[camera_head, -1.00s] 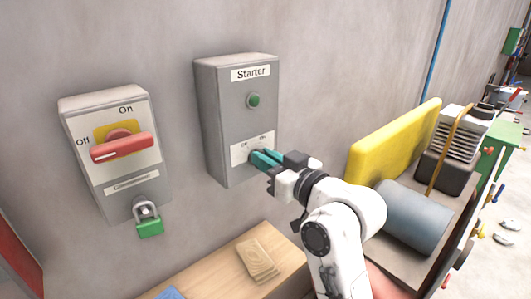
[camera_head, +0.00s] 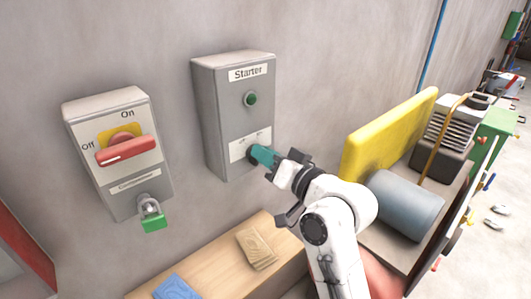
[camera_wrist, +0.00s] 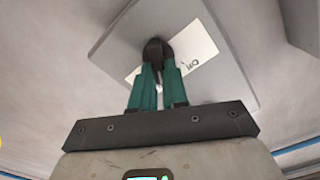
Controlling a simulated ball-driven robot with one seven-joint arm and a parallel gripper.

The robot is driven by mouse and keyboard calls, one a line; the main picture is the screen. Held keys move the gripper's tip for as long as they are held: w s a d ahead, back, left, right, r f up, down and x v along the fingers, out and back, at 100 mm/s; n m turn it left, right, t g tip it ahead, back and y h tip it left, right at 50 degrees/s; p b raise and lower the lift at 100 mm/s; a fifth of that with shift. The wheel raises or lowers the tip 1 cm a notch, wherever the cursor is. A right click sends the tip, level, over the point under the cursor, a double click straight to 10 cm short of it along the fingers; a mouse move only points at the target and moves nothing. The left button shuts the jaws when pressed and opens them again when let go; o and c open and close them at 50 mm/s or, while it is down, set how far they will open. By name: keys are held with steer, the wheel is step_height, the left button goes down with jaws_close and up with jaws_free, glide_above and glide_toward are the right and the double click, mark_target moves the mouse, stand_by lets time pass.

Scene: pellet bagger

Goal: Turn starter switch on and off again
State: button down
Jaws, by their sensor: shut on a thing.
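The grey starter box (camera_head: 212,120) hangs on the wall under a "Starter" label, with a round green button or lamp (camera_head: 250,99) on its front. A white plate (camera_head: 240,146) below carries small lettering, partly hidden by my gripper. My gripper (camera_head: 256,153) has its teal fingers at this plate. In the wrist view, my gripper (camera_wrist: 157,72) is shut on the dark switch knob (camera_wrist: 155,48), and the starter box (camera_wrist: 115,45) appears tilted relative to the fingers. The lettering is too small to tell the switch's position.
To the left, a grey box with a red rotary handle (camera_head: 126,151) hangs on the wall, with a green padlock (camera_head: 154,223) below. A wooden surface (camera_head: 215,258) lies beneath. A yellow panel (camera_head: 385,135) and a grey-blue cylinder (camera_head: 406,205) stand right of my arm.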

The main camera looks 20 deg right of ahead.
stand_by(0.3)
steer(key=c, duration=1.1)
jaws_free()
steer(key=shift+c, duration=0.2)
steer(key=b+v, duration=0.2)
steer(key=v, duration=0.8)
steer(key=shift+s+d+b, duration=0.15)
steer(key=shift+s+b, duration=0.2)
steer(key=shift+s, duration=0.05)
steer(key=s+f+g+h, duration=0.2)
steer(key=s+f+g, duration=0.2)
steer(key=f, duration=0.6)
steer(key=s+f+g+h, duration=0.1)
steer(key=s+f+g, duration=0.25)
steer(key=f, duration=0.75)
steer(key=s+d+f+n+g+h, duration=0.1)
steer(key=s+d+f+g, duration=0.1)
steer(key=s+f+g, duration=0.2)
steer(key=s+d+f+n+g+h, duration=0.1)
steer(key=s+f+g, duration=0.3)
steer(key=s+f, duration=0.7)
steer(key=s, duration=0.6)
steer(key=shift+d+g+h, duration=0.35)
steer(key=shift+d+h, duration=0.05)
